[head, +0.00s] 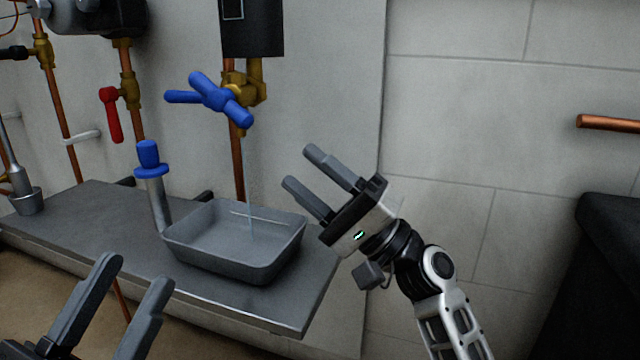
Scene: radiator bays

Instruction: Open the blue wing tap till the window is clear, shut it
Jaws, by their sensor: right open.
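The blue wing tap (212,97) is on a brass valve (246,84) on a copper pipe, under a dark box (252,30) at the top. A small outlined rectangle on that box, possibly the window, is cut by the top edge, and its contents cannot be read. A thin pale stream (249,195) falls below the tap into a grey tray (208,257). My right gripper (304,168) is open and empty, right of and below the tap, not touching it. My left gripper (135,272) is open and empty at the lower left, in front of the shelf.
The tray stands on a grey shelf (105,235). A blue-capped metal post (155,190) stands left of the tray. A red lever (111,115) is on another pipe further left. A copper pipe end (610,124) and a dark block (610,270) are at the right. The wall between is clear.

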